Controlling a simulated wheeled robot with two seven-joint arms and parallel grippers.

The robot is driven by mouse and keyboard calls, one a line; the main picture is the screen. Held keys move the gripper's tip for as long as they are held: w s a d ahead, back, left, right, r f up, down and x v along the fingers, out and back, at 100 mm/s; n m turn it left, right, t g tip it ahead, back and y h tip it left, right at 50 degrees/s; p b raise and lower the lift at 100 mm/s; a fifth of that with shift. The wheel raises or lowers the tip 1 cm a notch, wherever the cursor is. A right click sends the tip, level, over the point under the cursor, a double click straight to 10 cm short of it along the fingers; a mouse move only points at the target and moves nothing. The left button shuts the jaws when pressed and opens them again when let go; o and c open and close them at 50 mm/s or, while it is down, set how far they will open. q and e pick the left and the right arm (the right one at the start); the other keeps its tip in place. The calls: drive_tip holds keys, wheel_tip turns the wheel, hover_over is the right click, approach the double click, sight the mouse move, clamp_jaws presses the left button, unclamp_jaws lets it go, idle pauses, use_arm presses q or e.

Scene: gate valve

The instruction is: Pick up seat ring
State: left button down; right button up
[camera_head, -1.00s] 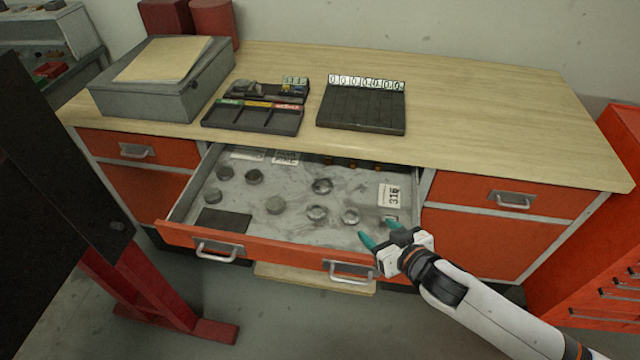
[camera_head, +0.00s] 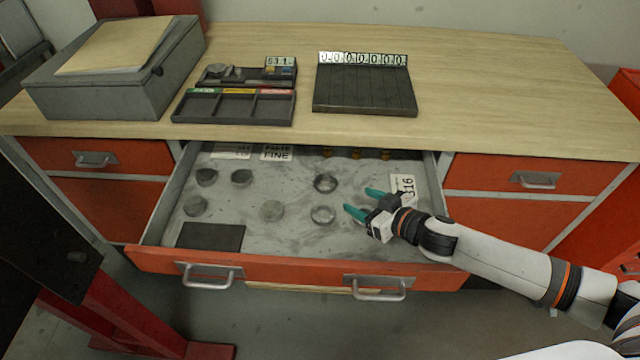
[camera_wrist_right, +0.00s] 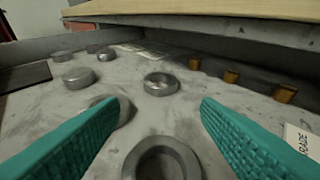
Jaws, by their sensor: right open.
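Several round metal seat rings and discs lie on the floor of the open drawer. In the right wrist view, a thick ring (camera_wrist_right: 162,143) lies low in the middle, between the spread green fingers (camera_wrist_right: 165,110) and cut by the lower edge. Another ring (camera_wrist_right: 105,101) is partly hidden behind the left finger. My left gripper is out of view.
Several solid-looking discs (camera_head: 272,210) lie at the drawer's left, behind a dark mat (camera_head: 210,236). The drawer front (camera_head: 300,268) and side walls surround the space. Small brass pieces (camera_wrist_right: 285,94) stand along the back. A white label (camera_head: 403,184) is right of the gripper.

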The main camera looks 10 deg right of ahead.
sight(328, 183)
drive_tip(key=p+x, duration=0.1)
drive_tip(key=x, duration=1)
drive_tip(key=shift+r, duration=0.1)
drive_tip(key=shift+d, duration=0.1)
drive_tip(key=c, duration=0.7)
drive_tip(key=shift+r, duration=0.1)
drive_tip(key=shift+c, duration=0.2)
